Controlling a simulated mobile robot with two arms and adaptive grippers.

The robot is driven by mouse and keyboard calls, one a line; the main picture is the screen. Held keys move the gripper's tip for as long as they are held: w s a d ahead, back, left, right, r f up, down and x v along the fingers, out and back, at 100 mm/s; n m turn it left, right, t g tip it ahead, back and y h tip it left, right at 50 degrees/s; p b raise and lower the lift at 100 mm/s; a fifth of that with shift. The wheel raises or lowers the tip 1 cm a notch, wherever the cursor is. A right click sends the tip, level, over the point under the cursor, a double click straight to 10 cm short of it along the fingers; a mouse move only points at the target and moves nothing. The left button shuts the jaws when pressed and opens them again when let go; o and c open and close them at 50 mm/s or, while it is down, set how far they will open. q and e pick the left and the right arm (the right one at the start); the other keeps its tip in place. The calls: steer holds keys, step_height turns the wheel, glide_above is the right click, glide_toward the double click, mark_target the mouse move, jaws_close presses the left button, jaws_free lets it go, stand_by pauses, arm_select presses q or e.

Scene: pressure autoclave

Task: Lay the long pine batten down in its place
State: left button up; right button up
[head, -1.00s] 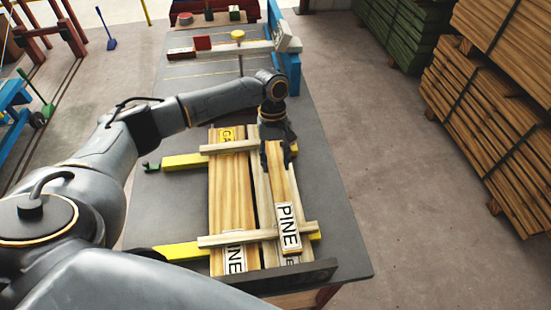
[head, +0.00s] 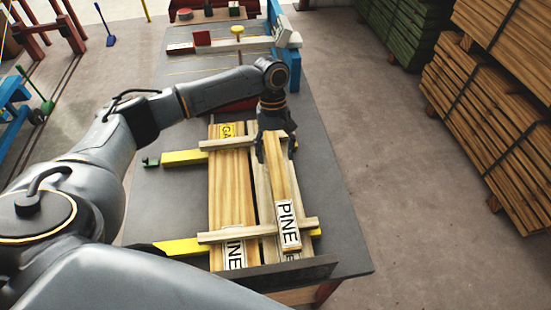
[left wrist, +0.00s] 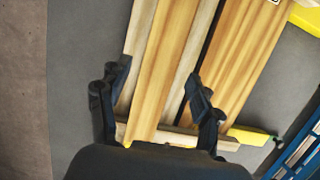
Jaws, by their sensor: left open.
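The long pine batten (head: 279,180), with a white PINE label at its near end, lies lengthwise on top of the pale cross strips (head: 215,238), over the right side of the board stack. My left gripper (head: 277,143) is at its far end, open, fingers pointing down. In the left wrist view the open fingers (left wrist: 158,95) stand apart on either side of the batten (left wrist: 172,62); I cannot tell whether either touches it. My right gripper is not in view.
Wide boards (head: 230,190) lie left of the batten on yellow bars (head: 183,248). A dark rail (head: 270,275) crosses the near table end. The grey table (head: 335,220) is clear at right. A blue upright (head: 290,70) stands behind the gripper; timber stacks (head: 490,120) stand far right.

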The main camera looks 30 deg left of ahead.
mark_target(274, 152)
arm_select(q)
steer(key=b+v, duration=0.1)
steer(key=v, duration=1)
steer(key=shift+b, duration=0.4)
